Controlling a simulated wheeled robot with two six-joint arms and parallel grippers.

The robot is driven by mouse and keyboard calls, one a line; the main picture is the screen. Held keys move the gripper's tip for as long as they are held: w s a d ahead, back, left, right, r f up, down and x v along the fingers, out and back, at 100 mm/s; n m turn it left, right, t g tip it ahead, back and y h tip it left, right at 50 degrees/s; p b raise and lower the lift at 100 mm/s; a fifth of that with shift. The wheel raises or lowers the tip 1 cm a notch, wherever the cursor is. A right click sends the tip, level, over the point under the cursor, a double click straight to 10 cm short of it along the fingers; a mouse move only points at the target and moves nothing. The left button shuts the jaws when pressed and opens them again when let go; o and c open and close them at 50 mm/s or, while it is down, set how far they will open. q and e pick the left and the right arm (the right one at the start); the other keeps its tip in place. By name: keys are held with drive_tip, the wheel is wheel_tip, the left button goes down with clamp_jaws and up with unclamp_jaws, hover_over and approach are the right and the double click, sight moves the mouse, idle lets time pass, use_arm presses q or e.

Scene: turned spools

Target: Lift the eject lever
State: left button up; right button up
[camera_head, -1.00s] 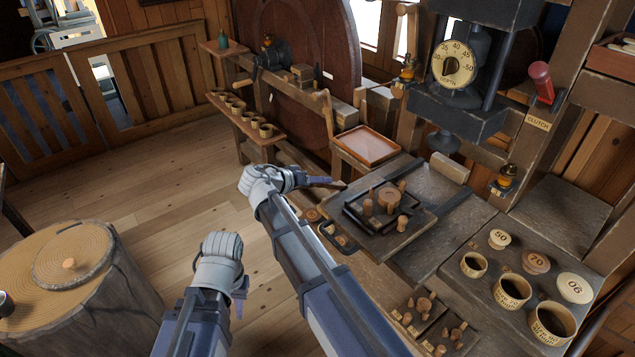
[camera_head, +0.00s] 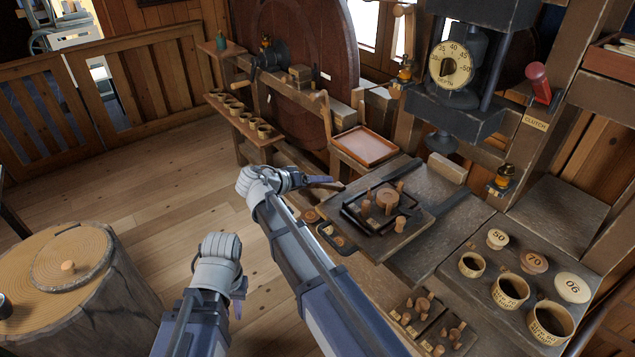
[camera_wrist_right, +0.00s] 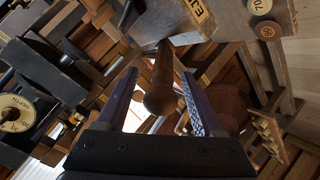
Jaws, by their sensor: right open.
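A turned wooden lever handle (camera_wrist_right: 161,85) with a rounded end shows in the right wrist view. A partly cut-off label (camera_wrist_right: 197,10) starting with "E" is close to its far end. My right gripper (camera_wrist_right: 160,74) is open, with one finger on each side of the handle; I cannot tell whether either finger touches it. In the head view my right gripper (camera_head: 318,181) is beside the left edge of the press bench, and the lever is hard to make out there. My left gripper (camera_head: 239,292) hangs low over the floor, its fingers too small to judge.
A dark tray with wooden spools (camera_head: 388,200) lies on the bench close to the right gripper. The press with a depth dial (camera_head: 450,65) and a red clutch handle (camera_head: 540,82) stand behind. Numbered cups (camera_head: 510,290) are at right. A stump (camera_head: 70,300) is at left.

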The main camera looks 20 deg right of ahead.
drive_tip(key=p+v, duration=0.3)
drive_tip(key=v, duration=0.4)
drive_tip(key=shift+a+r, duration=0.15)
drive_tip(key=shift+s, duration=0.1)
